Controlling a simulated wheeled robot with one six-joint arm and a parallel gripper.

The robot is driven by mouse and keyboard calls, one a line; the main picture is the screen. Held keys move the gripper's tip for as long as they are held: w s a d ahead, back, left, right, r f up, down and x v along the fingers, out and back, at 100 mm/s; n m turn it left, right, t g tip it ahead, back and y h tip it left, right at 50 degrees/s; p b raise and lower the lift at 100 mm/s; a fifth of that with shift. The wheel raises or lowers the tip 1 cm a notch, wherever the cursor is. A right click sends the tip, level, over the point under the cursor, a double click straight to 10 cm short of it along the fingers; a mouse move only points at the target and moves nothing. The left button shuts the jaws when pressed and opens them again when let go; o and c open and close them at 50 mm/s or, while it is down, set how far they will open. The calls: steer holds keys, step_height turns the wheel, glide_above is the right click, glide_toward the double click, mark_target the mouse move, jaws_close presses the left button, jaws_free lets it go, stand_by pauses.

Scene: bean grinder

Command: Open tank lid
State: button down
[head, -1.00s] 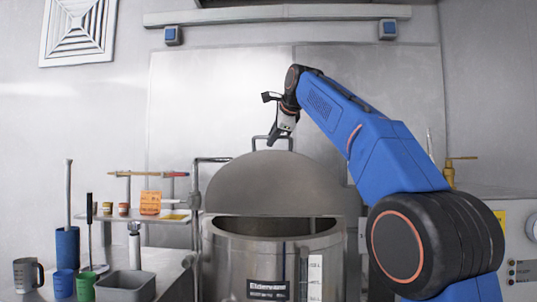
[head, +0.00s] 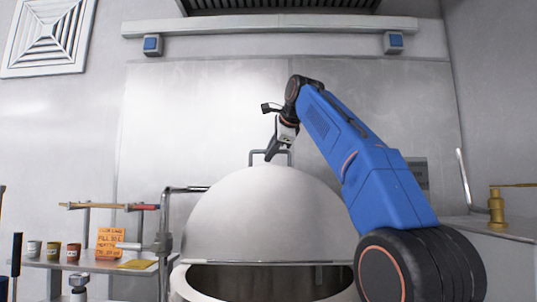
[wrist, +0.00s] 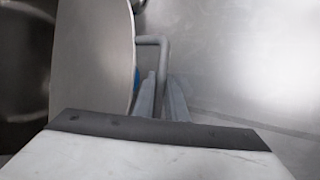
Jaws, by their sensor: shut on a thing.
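The tank lid (head: 265,215) is a large grey metal dome, tilted up at the back of the tank. Its handle (head: 254,157) is a thin metal bar at the lid's top. In the wrist view the lid (wrist: 95,60) is at the left and the handle (wrist: 163,50) beside it. My gripper (head: 272,152) is shut on the handle, and its fingers (wrist: 162,100) show in the wrist view. The tank (head: 190,288) is open at the front, with a dark interior below the raised lid. The exact finger contact is partly hidden.
A shelf (head: 95,265) with small cups and an orange note (head: 110,242) stands at the left. A metal pipe (head: 165,225) rises close to the tank's left side. A brass fitting (head: 496,208) is at the right. The wall behind the lid is bare metal.

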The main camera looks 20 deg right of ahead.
steer(key=shift+w+d, duration=0.1)
steer(key=shift+w, duration=0.15)
steer(key=c, duration=1.8)
jaws_free()
steer(key=shift+s, duration=0.1)
steer(key=v, duration=1.7)
steer(key=shift+s, duration=0.15)
